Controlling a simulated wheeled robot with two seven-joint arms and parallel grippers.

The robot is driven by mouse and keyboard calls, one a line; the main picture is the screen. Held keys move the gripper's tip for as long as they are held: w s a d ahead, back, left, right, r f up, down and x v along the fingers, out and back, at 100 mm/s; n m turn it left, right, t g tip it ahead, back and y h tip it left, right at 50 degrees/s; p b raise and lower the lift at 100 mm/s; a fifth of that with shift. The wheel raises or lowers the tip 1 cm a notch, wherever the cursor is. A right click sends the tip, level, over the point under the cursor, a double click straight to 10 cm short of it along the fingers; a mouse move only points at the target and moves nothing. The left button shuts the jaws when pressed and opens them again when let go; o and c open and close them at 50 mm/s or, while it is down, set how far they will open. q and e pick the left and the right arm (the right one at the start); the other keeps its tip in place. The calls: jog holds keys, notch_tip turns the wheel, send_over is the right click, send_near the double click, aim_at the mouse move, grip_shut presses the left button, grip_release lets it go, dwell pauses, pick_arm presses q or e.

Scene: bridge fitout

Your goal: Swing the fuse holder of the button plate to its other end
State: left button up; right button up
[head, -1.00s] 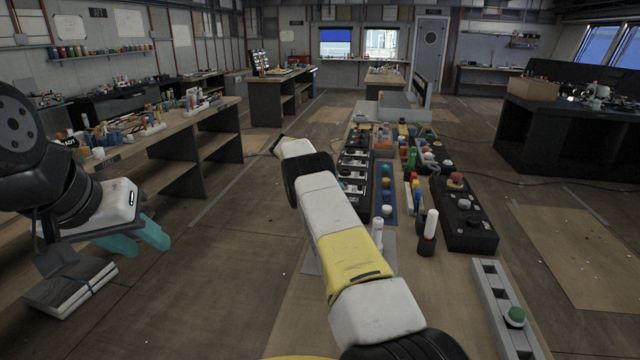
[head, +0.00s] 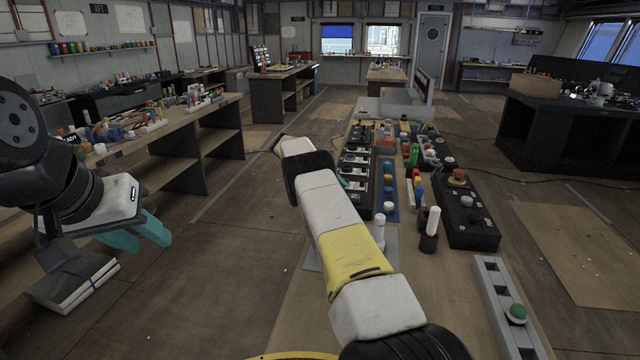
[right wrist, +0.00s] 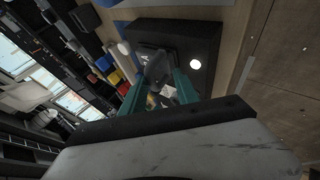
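The black plate with switches and buttons (head: 360,163) lies along the left edge of the long bench, partly behind my right arm. In the right wrist view it is a black block (right wrist: 205,40) with a round white button (right wrist: 195,64). A dark grey piece (right wrist: 157,68), seemingly the fuse holder, stands up from it between the teal fingers of my right gripper (right wrist: 160,82). I cannot tell whether the fingers press on it. In the head view my right gripper is almost wholly hidden by its arm. My left gripper (head: 136,232) is empty, fingers apart, far from the plate.
Beside the black plate are a blue strip with buttons (head: 389,192), a black box with a red button (head: 465,205), a white-topped post (head: 430,230) and a grey rail with a green button (head: 516,314). Another bench (head: 200,120) stands at left. Floor between is clear.

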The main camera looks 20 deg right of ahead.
jog(key=shift+r, duration=0.2)
jog(key=v, duration=0.7)
jog(key=shift+a+r, duration=0.2)
